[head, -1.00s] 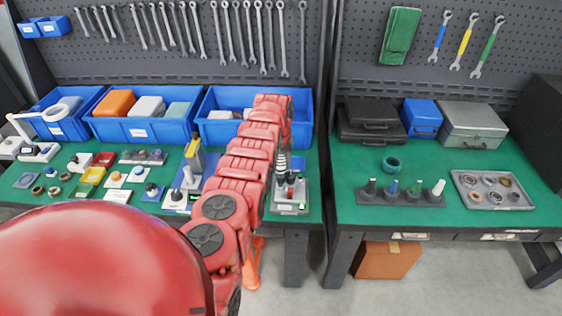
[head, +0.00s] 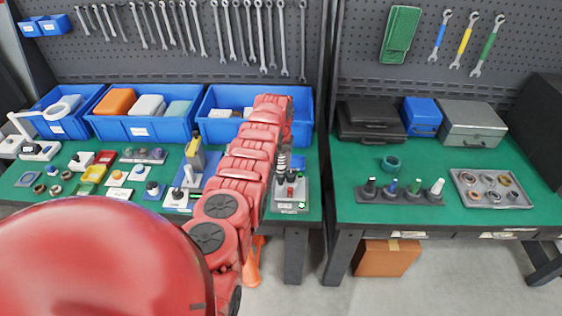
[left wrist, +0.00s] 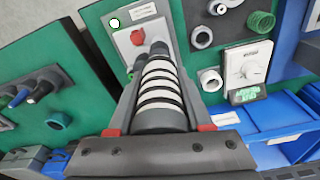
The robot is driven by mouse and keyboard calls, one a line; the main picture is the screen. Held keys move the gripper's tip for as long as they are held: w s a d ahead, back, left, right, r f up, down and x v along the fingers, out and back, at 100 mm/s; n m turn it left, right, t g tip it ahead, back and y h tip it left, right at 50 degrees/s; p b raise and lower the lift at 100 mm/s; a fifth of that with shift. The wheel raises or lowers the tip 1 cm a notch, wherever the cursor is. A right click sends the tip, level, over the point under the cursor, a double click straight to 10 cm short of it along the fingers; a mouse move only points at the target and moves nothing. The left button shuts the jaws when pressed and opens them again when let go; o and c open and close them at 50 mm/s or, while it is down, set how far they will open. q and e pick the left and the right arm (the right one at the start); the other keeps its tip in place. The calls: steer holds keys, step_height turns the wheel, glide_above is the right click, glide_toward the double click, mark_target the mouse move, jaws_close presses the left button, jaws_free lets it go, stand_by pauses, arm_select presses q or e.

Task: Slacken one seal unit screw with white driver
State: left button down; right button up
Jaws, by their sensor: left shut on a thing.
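A grey seal unit (head: 289,208) with a red knob stands near the right edge of the left table. It also shows in the left wrist view (left wrist: 124,47), with a round white spot on its corner. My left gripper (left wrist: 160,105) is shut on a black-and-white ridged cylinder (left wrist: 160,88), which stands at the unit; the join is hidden. In the head view the ridged cylinder (head: 281,163) shows beside my red arm, and the fingers are mostly hidden. The white driver (head: 437,187) stands in a dark rack (head: 405,199) on the right table, beside black, blue and green ones. My right gripper is not in view.
A grey tray (head: 476,198) with several rings lies right of the rack. A teal ring (head: 391,164) and cases (head: 372,120) are behind it. Blue bins (head: 145,127) line the left table's back. Many small parts crowd its front. A gap separates the tables.

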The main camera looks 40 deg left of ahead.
mark_target(281, 155)
arm_select(q)
steer(key=shift+f+b, duration=0.95)
steer(key=shift+b, duration=0.05)
stand_by(1.1)
steer(key=shift+s+d+r, duration=0.1)
steer(key=shift+r, duration=0.05)
stand_by(0.4)
steer(key=shift+r, duration=0.15)
steer(key=shift+r+p, duration=0.85)
steer(key=shift+p, duration=0.05)
steer(key=shift+r, duration=0.15)
steer(key=shift+r+p, duration=0.7)
steer(key=shift+r, duration=1.65)
